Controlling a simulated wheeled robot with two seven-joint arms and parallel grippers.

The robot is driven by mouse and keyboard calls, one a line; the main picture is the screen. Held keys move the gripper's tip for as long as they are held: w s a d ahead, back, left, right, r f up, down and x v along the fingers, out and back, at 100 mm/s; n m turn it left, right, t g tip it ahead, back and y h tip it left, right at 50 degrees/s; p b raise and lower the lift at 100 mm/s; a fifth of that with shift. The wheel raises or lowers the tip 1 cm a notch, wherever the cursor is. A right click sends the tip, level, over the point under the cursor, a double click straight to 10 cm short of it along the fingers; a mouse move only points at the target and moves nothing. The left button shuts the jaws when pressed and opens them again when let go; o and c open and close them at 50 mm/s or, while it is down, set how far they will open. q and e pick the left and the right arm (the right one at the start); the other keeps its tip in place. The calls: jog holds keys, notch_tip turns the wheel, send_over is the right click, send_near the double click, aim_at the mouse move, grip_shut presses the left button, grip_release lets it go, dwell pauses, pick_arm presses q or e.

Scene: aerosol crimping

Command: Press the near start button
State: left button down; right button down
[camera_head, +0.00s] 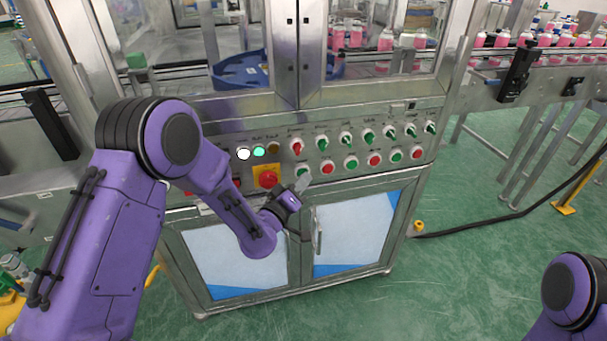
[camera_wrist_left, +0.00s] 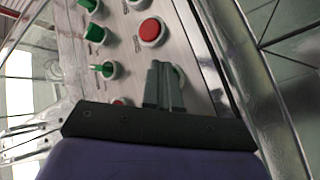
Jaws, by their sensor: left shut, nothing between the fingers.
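The leftmost green button (camera_head: 302,171) sits in the lower row of the steel control panel, at the near end of that row. My left gripper (camera_head: 303,184) is right in front of and just below it. In the left wrist view my two grey fingers (camera_wrist_left: 163,86) are together and empty, pointing at the panel. They hide most of a button with a pale ring (camera_wrist_left: 180,75); its colour is not clear there. I cannot tell whether the fingertips touch it. A red button (camera_wrist_left: 150,31) stands beyond it in that view. My right gripper is out of view.
A red emergency knob on a yellow plate (camera_head: 266,177) is close left of my left gripper. Several selector switches, one of them green (camera_head: 322,143), line the upper row. Cabinet doors (camera_head: 355,232) lie below. A conveyor with pink bottles (camera_head: 540,55) runs at the right.

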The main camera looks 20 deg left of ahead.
pick_arm(q)
jog(key=shift+s, duration=0.1)
jog(key=shift+s+d, duration=0.45)
jog(key=shift+s, duration=0.15)
jog(key=s+d, duration=0.1)
jog(key=s, duration=0.1)
jog(key=s+d, duration=0.1)
jog(key=s, duration=0.1)
jog(key=shift+d, duration=0.4)
dwell(0.3)
